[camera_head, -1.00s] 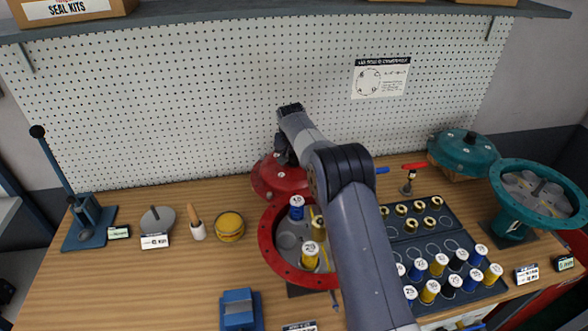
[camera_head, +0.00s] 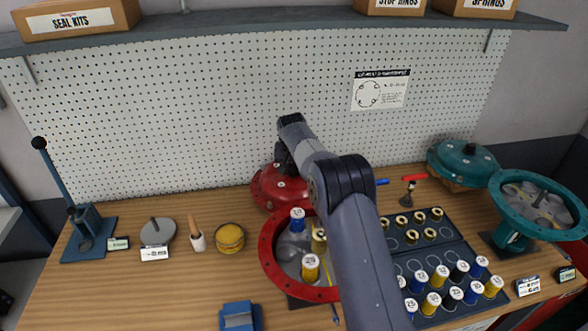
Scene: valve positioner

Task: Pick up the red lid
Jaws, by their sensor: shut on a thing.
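The red lid (camera_head: 272,188) is a domed red disc at the back of the bench, behind the open red housing (camera_head: 269,262). My arm covers its right part. My gripper (camera_head: 285,166) is over the lid, pointing down, and is shut on it; the fingertips are largely hidden by the arm. I cannot tell whether the lid is clear of the bench. The red housing's round flange is open, with a blue spring (camera_head: 297,221) and yellow springs (camera_head: 310,268) standing inside.
A teal lid (camera_head: 464,163) and teal housing (camera_head: 560,230) stand at right. A dark tray (camera_head: 440,246) holds several numbered springs and brass rings. A blue lever press (camera_head: 88,235), grey disc, brush and yellow tin stand left. A shelf (camera_head: 230,22) overhangs the pegboard.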

